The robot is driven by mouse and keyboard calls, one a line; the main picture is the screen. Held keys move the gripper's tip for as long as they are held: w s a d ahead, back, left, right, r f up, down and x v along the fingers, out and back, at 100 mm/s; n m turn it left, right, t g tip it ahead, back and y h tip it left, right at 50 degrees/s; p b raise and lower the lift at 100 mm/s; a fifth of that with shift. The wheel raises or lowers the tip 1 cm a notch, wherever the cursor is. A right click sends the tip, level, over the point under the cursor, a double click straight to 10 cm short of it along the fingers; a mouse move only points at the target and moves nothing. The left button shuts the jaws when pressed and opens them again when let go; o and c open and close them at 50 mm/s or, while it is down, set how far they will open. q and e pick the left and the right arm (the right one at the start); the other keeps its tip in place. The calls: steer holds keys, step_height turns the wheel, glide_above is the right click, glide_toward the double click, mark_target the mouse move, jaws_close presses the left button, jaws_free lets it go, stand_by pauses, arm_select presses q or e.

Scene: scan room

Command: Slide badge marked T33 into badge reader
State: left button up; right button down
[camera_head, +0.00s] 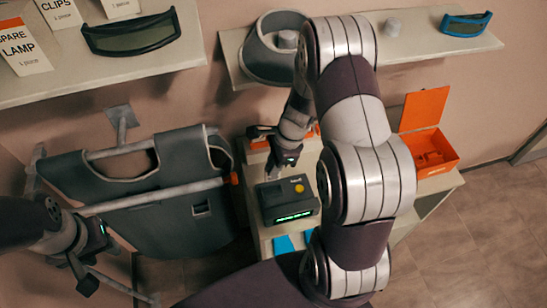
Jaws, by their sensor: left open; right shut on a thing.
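The badge reader (288,204) is a dark box with a lit green display and a round orange-yellow button, standing on a pale cabinet top. My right gripper (272,160) is just behind and above it, apart from its front face. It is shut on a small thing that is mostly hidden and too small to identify. The mark T33 cannot be read anywhere. My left gripper (94,263) is open and empty at the lower left, in front of the grey aprons, far from the reader.
Dark grey aprons (165,222) hang on a rack left of the cabinet. Blue cards (284,243) lie before the reader. An open orange box (436,155) stands right. Wall shelves (100,72) above hold visors and label cards. My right arm covers part of the cabinet.

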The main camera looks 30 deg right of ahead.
mark_target(274, 179)
steer(key=shift+w+f+b, duration=0.15)
steer(key=shift+f+b, duration=0.25)
steer(key=shift+f, duration=0.25)
step_height(274, 179, down, 2)
steer(key=shift+f+b, duration=0.1)
steer(key=shift+b, duration=1)
steer(key=shift+f+b, duration=1.9)
steer(key=shift+f, duration=0.35)
steer(key=c, duration=1.1)
jaws_free()
steer(key=shift+o, duration=0.2)
steer(key=shift+r, duration=0.15)
